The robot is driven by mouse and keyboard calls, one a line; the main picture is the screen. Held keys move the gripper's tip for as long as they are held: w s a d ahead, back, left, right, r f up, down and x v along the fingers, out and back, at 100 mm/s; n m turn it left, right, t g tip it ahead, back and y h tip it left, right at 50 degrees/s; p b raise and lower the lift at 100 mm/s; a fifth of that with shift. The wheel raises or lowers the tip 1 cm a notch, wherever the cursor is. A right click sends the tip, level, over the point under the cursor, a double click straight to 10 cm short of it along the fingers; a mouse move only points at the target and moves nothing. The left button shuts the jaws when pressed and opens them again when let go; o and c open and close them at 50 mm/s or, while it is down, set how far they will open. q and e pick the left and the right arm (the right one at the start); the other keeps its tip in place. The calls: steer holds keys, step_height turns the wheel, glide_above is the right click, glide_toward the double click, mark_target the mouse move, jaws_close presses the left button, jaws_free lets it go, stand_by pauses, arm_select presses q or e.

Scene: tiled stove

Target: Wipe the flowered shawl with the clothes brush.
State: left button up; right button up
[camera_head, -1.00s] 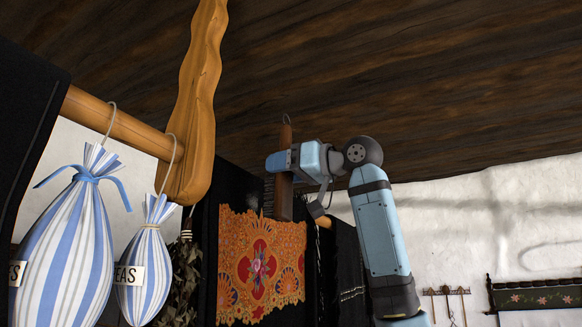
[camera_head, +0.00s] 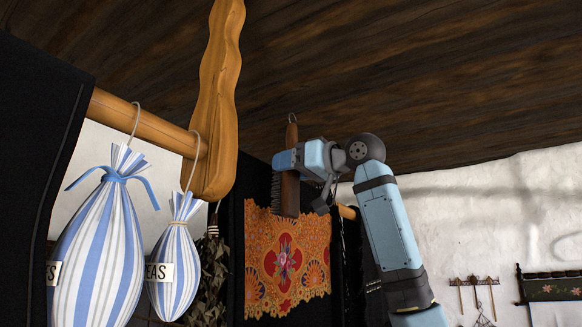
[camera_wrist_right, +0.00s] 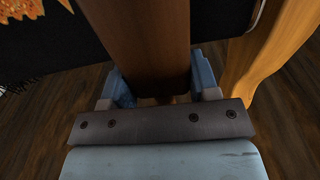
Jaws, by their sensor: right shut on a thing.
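The flowered shawl (camera_head: 288,262) is orange with red and pink flowers. It hangs against black cloth in the middle of the head view, and a corner of it shows in the right wrist view (camera_wrist_right: 20,10). The clothes brush (camera_head: 290,180) has a brown wooden back, dark bristles on its left side and a wire loop on top. My right gripper (camera_head: 284,163) is shut on the brush, which stands upright at the shawl's top edge. Whether the bristles touch the shawl I cannot tell. In the right wrist view the brush's wood (camera_wrist_right: 135,45) fills the space between the fingers. My left gripper is out of view.
Two striped bags (camera_head: 100,250) (camera_head: 175,262) hang from a wooden pole (camera_head: 150,122) at the left. A wavy wooden post (camera_head: 218,100) stands beside them, with a dried bunch (camera_head: 213,275) below. A dark wooden ceiling (camera_head: 400,70) is close above my arm.

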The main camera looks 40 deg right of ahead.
steer(key=shift+w+a, duration=0.1)
steer(key=shift+w, duration=0.1)
steer(key=shift+w+a, duration=0.25)
steer(key=shift+w, duration=0.2)
steer(key=shift+x, duration=0.85)
steer(key=shift+d, duration=0.1)
steer(key=d, duration=0.1)
steer(key=w+d, duration=0.1)
steer(key=d, duration=0.1)
steer(key=shift+w+d, duration=0.3)
steer(key=shift+w, duration=0.05)
steer(key=shift+s, duration=0.1)
steer(key=a, duration=0.2)
steer(key=s+a, duration=0.1)
steer(key=shift+s+a, duration=0.2)
steer(key=shift+a, duration=0.2)
